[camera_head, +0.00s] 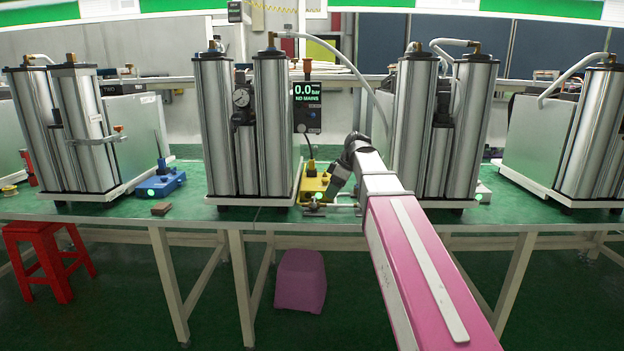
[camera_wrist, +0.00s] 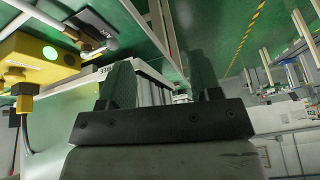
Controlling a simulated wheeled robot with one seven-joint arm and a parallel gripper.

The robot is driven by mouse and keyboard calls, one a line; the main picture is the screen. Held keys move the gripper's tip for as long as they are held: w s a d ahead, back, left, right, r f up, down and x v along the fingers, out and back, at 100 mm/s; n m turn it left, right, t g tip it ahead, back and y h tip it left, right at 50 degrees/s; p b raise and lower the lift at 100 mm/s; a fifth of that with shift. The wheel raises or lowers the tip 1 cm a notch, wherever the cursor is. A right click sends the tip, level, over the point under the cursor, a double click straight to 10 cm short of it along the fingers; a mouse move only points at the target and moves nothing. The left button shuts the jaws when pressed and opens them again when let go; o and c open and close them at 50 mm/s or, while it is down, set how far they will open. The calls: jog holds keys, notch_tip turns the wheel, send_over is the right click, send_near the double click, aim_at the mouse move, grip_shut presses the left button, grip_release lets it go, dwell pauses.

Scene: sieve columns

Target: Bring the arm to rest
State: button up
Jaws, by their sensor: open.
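My arm reaches from the lower right of the head view up to the green bench, with my dark gripper (camera_head: 334,192) pointing down beside a yellow box (camera_head: 312,186). In the wrist view, the two dark fingers of my gripper (camera_wrist: 160,82) stand apart, and I see nothing held between them. The yellow box also shows at the upper left of the wrist view (camera_wrist: 38,62), with a brass fitting under it, apart from the fingers. In the head view the fingertips are small and partly lost against the box and fittings.
Silver twin columns stand close on the left (camera_head: 244,125) and right (camera_head: 445,130) of my wrist. A display reading 0.0 bar (camera_head: 308,95) stands behind the yellow box. A pipe fitting (camera_head: 318,207) lies at the bench's front edge. A blue box (camera_head: 160,182) sits farther left.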

jog(key=s+d+f+m+h, duration=0.1)
jog(key=s+d+f+m, duration=0.3)
jog(key=f, duration=0.7)
jog(key=s+d+f+m+h, duration=0.2)
jog(key=s+d+f+m, duration=0.2)
jog(key=f, duration=0.8)
jog(key=s+d+f+m+h, duration=0.2)
jog(key=s+d+f+m, duration=0.2)
jog(key=s+f+m, duration=0.3)
notch_tip(320, 180, down, 4)
jog(key=s, duration=0.3)
jog(key=shift+f, duration=0.25)
